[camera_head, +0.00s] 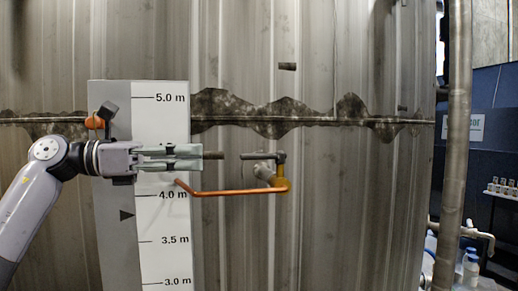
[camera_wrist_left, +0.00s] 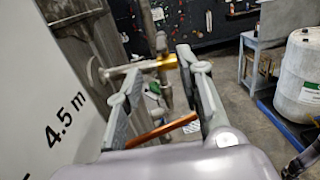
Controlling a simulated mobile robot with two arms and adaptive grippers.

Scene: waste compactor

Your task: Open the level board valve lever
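The level board (camera_head: 160,230) stands upright at the left with a white scale strip. The orange valve lever (camera_head: 235,192) runs roughly level from the valve (camera_head: 280,172) leftward, its bent free end over the board's right edge. My left gripper (camera_head: 200,157) is in front of the board, pointing right, just above the lever's free end. In the left wrist view its two fingers (camera_wrist_left: 163,62) are spread apart with nothing gripped. There the copper lever (camera_wrist_left: 160,132) shows in the gap between them, and the brass valve (camera_wrist_left: 155,63) lies beyond the fingertips. My right gripper is not in view.
A corrugated metal wall (camera_head: 340,200) stands behind the board. A vertical pipe (camera_head: 453,150) and blue equipment (camera_head: 490,140) are at the right. In the left wrist view, a white barrel (camera_wrist_left: 298,80) stands at the right, with open floor (camera_wrist_left: 235,105) before it.

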